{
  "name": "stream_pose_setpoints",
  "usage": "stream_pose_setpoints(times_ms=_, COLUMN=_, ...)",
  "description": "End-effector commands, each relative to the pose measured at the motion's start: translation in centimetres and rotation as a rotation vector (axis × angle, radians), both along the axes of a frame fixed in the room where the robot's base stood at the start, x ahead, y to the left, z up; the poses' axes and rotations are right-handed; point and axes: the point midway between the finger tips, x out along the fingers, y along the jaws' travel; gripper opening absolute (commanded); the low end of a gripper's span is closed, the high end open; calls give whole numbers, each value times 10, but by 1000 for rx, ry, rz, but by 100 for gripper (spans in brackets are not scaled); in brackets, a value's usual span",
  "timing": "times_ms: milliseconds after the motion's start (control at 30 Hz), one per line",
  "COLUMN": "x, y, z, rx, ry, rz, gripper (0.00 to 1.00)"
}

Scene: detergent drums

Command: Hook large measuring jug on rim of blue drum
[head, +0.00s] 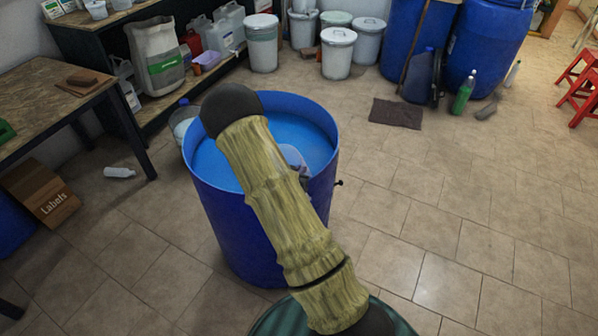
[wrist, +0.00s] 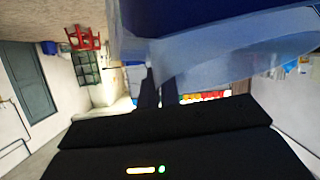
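The blue drum (head: 232,232) stands upright on the tiled floor, open at the top, with pale blue liquid or lining inside. The large measuring jug (head: 293,157) is a pale translucent shape at the drum's right inner side, mostly hidden behind my arm. In the wrist view, which looks upside down, the jug (wrist: 215,66) fills the upper middle, with blue drum surface behind it. My gripper (wrist: 159,80) has its two dark fingers close together, reaching the jug's near edge; they appear shut on it. Whether the jug touches or straddles the rim cannot be told.
A wooden table (head: 48,98) stands left, with a Labels box (head: 42,190) below. White buckets (head: 338,52), a dark mat (head: 396,113) and another blue drum (head: 485,45) are behind. A white bottle (head: 119,172) lies on the floor. The right floor is mostly clear.

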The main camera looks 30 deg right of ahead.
Motion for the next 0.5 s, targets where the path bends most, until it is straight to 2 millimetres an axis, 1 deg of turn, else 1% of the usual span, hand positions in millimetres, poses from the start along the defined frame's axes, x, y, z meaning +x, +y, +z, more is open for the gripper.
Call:
stream_pose_setpoints(times_ms=33, x=0, y=0, z=0, rx=0, ry=1, rz=0, gripper=0)
stream_pose_setpoints(times_ms=67, x=0, y=0, z=0, rx=0, ry=1, rz=0, gripper=2)
stream_pose_setpoints(times_ms=100, x=0, y=0, z=0, rx=0, ry=2, rz=-1, gripper=0)
stream_pose_setpoints(times_ms=500, x=0, y=-1, z=3, rx=26, ry=11, rz=-2, gripper=0)
